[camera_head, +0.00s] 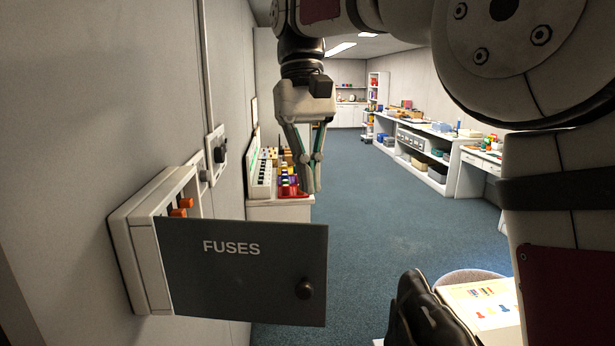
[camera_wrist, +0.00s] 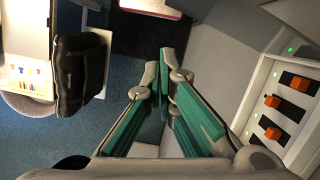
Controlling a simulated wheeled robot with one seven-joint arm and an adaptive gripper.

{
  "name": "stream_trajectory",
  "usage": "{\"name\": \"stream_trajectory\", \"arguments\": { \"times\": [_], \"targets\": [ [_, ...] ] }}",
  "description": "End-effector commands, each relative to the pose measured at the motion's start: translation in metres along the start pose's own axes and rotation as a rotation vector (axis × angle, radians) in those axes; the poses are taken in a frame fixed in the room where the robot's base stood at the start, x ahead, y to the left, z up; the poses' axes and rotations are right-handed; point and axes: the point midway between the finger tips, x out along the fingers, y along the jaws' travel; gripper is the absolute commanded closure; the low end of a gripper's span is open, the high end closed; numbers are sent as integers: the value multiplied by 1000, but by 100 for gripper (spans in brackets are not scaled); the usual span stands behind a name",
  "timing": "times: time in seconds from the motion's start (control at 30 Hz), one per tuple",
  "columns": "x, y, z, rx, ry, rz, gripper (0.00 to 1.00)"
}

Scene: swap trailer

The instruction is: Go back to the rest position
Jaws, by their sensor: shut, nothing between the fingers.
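My gripper (camera_head: 308,188) hangs pointing down in the head view, above and behind the open fuse box door. Its fingers are shut with nothing between them, and they also show in the wrist view (camera_wrist: 165,72). The grey fuse box door (camera_head: 240,275), marked FUSES and with a dark knob, stands swung open from the wall box (camera_head: 140,262). Orange switches (camera_head: 180,207) show inside the box. They appear at the right of the wrist view (camera_wrist: 285,108), apart from my fingers, with small green lights beside them.
A wall (camera_head: 100,100) runs along the left. A counter (camera_head: 280,214) with a red tray and colourful items stands behind my gripper. Long shelves (camera_head: 430,165) line the right side. The blue carpet (camera_head: 380,230) is clear in the middle.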

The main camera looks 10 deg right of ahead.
Motion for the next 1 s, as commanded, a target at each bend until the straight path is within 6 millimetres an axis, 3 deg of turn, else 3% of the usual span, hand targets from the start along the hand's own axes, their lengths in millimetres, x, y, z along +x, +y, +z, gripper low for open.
{"name": "stream_trajectory", "arguments": {
  "times": [0.17, 0.47, 0.8, 1.0],
  "targets": [
    [-2, 8, 13, 11, 41, -5, 100],
    [24, 43, 74, 68, 263, -19, 100],
    [93, 71, 142, 135, 534, -6, 100],
    [139, 80, 169, 168, 666, 11, 100]
  ]
}}
